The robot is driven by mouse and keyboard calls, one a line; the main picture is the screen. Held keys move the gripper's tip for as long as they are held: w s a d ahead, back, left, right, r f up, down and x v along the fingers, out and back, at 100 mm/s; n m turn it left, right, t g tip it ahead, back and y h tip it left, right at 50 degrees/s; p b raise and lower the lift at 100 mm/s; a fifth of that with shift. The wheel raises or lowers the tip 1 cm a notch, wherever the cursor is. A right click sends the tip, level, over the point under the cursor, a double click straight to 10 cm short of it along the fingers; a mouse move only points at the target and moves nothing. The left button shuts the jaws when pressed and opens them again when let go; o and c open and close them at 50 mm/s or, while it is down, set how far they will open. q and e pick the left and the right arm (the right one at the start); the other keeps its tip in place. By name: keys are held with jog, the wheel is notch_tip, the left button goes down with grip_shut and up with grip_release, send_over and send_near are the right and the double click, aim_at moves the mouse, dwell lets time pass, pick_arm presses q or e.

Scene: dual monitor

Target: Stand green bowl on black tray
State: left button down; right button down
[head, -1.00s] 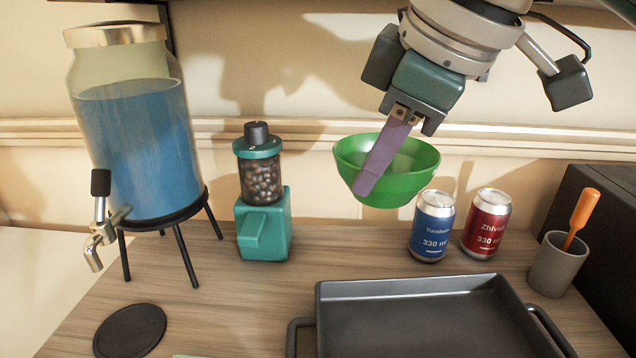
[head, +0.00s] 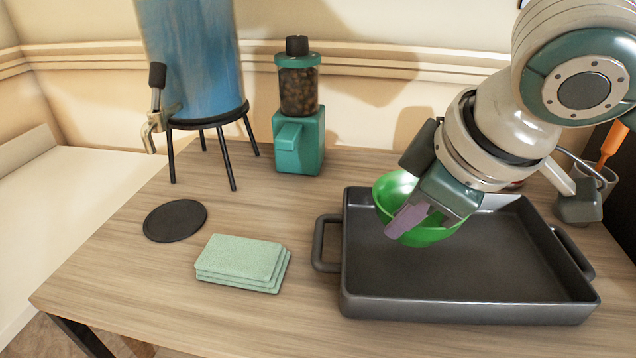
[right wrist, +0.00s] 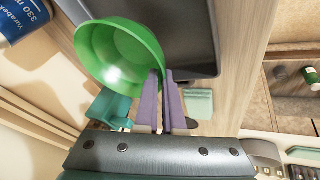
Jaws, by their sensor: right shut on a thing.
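The green bowl (head: 393,187) is held by my right gripper (head: 408,221), whose purple fingers are shut on its rim. The bowl is over the left back part of the black tray (head: 470,308); I cannot tell whether it touches the tray floor. The gripper and wrist hide part of the bowl in the head view. In the right wrist view the bowl (right wrist: 118,55) is seen from inside, empty, with the fingers (right wrist: 160,105) on its rim and the tray (right wrist: 190,30) beyond it. My left gripper is not in view.
Green cloths (head: 240,262) and a black round coaster (head: 175,220) lie left of the tray. A teal grinder (head: 299,140) and a blue drink dispenser (head: 195,65) stand behind. A grey cup with an orange tool (head: 611,143) is at the right. A blue can (right wrist: 22,18) is near the bowl.

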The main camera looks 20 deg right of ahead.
jog(key=shift+f+b, duration=0.65)
jog(key=shift+f, duration=1.5)
jog(key=shift+f, duration=0.1)
jog(key=c, duration=1)
grip_release()
jog(key=p+v, duration=0.4)
jog(key=v, duration=0.8)
jog(key=s+a+f+m+y, duration=0.2)
jog(key=s+a+f, duration=0.15)
jog(key=a, duration=0.25)
jog(key=s+d+f+m, duration=0.1)
jog(key=s, duration=0.2)
jog(key=s+d+f+m+g+h, duration=0.1)
jog(key=s, duration=0.2)
jog(key=s+d+f+m+h, duration=0.1)
jog(key=s+d+f, duration=0.1)
jog(key=s, duration=0.1)
jog(key=shift+s+g, duration=0.1)
jog(key=shift+g, duration=0.3)
